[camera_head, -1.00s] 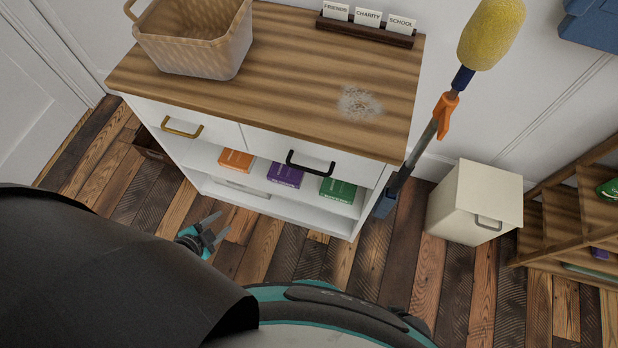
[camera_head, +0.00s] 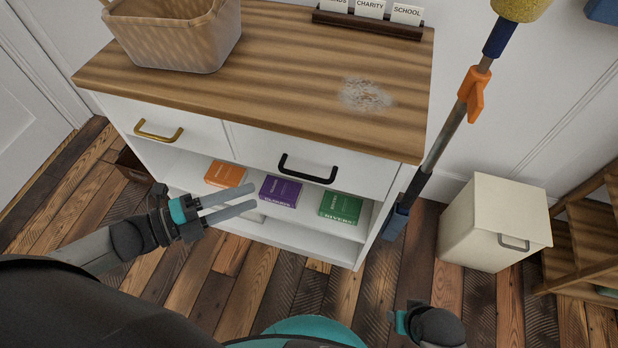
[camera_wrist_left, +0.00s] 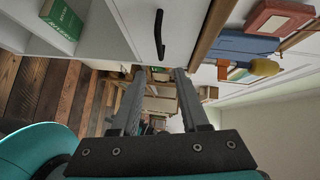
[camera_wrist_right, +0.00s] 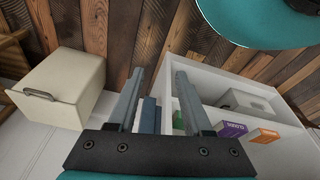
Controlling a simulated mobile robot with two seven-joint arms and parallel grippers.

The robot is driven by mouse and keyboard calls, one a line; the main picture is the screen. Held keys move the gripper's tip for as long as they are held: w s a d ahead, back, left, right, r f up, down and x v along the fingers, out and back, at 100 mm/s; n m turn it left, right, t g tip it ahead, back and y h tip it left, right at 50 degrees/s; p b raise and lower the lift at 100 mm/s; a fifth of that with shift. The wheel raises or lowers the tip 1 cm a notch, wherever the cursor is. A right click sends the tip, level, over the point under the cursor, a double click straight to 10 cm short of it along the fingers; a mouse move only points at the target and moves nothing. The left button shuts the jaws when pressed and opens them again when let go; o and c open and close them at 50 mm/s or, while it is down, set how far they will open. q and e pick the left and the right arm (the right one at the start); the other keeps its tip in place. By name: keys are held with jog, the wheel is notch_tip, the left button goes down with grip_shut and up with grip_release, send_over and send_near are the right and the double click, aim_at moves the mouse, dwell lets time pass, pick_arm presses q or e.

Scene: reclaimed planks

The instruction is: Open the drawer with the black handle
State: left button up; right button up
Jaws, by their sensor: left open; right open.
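The black handle (camera_head: 307,169) is a dark bar on the front of the right-hand white drawer (camera_head: 262,146), which is shut, under the wooden top. It also shows in the left wrist view (camera_wrist_left: 158,34), ahead of the fingers. My left gripper (camera_head: 244,199) is open and empty, in front of the cabinet, left of and lower than the black handle, apart from it. In the left wrist view its two fingers (camera_wrist_left: 155,75) stand apart with nothing between them. My right gripper (camera_wrist_right: 157,80) is open and empty in its wrist view; in the head view only part of it (camera_head: 402,322) shows at the bottom.
A left-hand drawer has a brass handle (camera_head: 158,133). Several books, including a purple one (camera_head: 280,191), lie on the shelf below. A basket (camera_head: 170,35) stands on the top. A long-handled duster (camera_head: 440,140) leans at the cabinet's right, near a cream box (camera_head: 490,220). Floor in front is clear.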

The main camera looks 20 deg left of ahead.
aim_at(306, 175)
pick_arm(q)
jog(key=shift+b+x, duration=2.1)
jog(key=shift+x, duration=4.85)
pick_arm(e)
jog(key=w+r+t, duration=0.1)
jog(key=w+r, duration=0.2)
jog(key=r, duration=0.5)
jog(key=shift+a+r+t, duration=0.2)
jog(key=shift+r+t, duration=0.1)
jog(key=shift+r, duration=0.1)
pick_arm(q)
grip_shut()
